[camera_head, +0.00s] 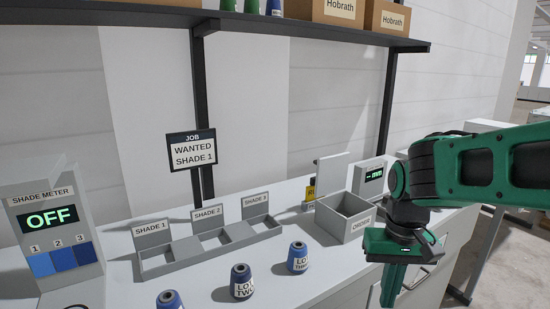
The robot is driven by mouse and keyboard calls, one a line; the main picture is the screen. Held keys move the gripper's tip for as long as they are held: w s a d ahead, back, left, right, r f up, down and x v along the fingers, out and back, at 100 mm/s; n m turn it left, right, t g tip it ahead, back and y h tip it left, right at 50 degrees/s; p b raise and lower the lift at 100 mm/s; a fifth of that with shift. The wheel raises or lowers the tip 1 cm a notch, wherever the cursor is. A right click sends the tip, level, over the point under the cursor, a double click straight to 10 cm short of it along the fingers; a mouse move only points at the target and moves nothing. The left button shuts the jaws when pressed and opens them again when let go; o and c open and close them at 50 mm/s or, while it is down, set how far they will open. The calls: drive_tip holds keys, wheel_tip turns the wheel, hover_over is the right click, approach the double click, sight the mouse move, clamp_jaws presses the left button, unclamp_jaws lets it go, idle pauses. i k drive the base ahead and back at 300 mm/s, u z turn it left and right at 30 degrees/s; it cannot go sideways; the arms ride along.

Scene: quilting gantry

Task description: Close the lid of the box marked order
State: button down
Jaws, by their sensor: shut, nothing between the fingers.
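The grey box marked order (346,217) stands on the white bench, right of the middle. Its lid (332,173) stands up at the back left edge, so the box is open; its inside looks empty as far as I can see. My gripper (391,295) points down at the right, in front of and to the right of the box. It is shut and empty, and it appears apart from the box. My arm hides part of the bench behind it.
A display unit (371,180) stands behind the box. Three marked shade trays (207,241) are to its left. Cones (298,257) stand near the front. A shade meter (50,220) reads OFF. A shelf (240,22) runs above.

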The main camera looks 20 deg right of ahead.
sight(332, 171)
drive_tip(key=u, duration=0.2)
drive_tip(key=k, duration=1.2)
drive_tip(key=z, duration=0.65)
drive_tip(key=i, duration=0.95)
drive_tip(key=u, duration=0.05)
